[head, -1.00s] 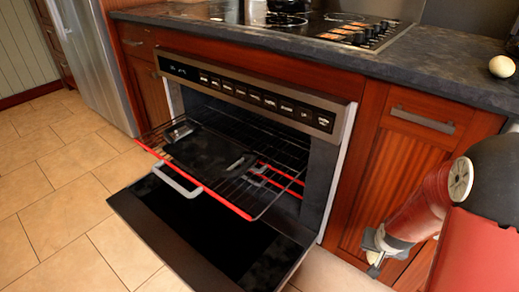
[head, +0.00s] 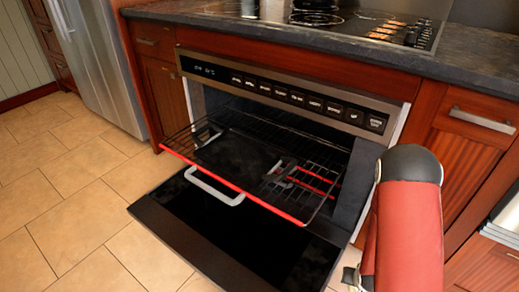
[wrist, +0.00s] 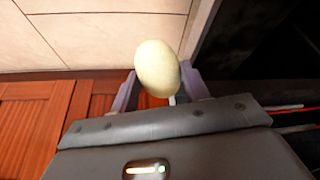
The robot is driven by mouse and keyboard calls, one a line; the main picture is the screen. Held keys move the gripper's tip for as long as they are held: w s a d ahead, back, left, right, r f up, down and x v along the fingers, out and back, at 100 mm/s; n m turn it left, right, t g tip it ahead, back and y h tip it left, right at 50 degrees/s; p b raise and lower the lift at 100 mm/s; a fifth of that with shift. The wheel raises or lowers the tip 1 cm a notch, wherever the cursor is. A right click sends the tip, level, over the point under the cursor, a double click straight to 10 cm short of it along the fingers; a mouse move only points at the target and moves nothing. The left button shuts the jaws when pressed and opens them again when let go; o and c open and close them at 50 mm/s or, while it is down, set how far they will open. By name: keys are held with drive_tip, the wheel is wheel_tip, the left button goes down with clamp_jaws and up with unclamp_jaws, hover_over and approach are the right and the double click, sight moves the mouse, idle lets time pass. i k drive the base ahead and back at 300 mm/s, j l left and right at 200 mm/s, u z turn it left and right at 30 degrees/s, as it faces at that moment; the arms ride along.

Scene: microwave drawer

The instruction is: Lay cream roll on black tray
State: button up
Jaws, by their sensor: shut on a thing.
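The cream roll, a pale smooth oval (wrist: 157,68), is between the two fingers of my gripper (wrist: 160,88) in the wrist view. My gripper is shut on it. In the head view only a grey bit of my gripper (head: 349,279) shows at the bottom edge, low beside the right end of the open oven door; the roll cannot be made out there. The black tray (head: 232,156) lies flat on the pulled-out wire rack, to the left of and higher than my gripper. No roll is seen on the tray.
The wire rack (head: 290,205) has a red front edge and is pulled out. A white handle (head: 213,190) stands in front of it. The oven door (head: 240,240) hangs open below. The control panel (head: 280,92) and counter (head: 300,42) are above. Tiled floor (head: 70,200) is clear at left.

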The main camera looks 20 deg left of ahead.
sight(229, 148)
drive_tip(key=j, duration=0.55)
drive_tip(key=k+j, duration=0.15)
drive_tip(key=j, duration=0.4)
drive_tip(key=j+z, duration=0.1)
drive_tip(key=j, duration=0.45)
drive_tip(key=k+j, duration=0.1)
drive_tip(key=j, duration=0.4)
drive_tip(key=k+j, duration=0.1)
drive_tip(key=j, duration=0.45)
drive_tip(key=k+j, duration=0.1)
drive_tip(key=j, duration=0.45)
drive_tip(key=i+z, duration=0.05)
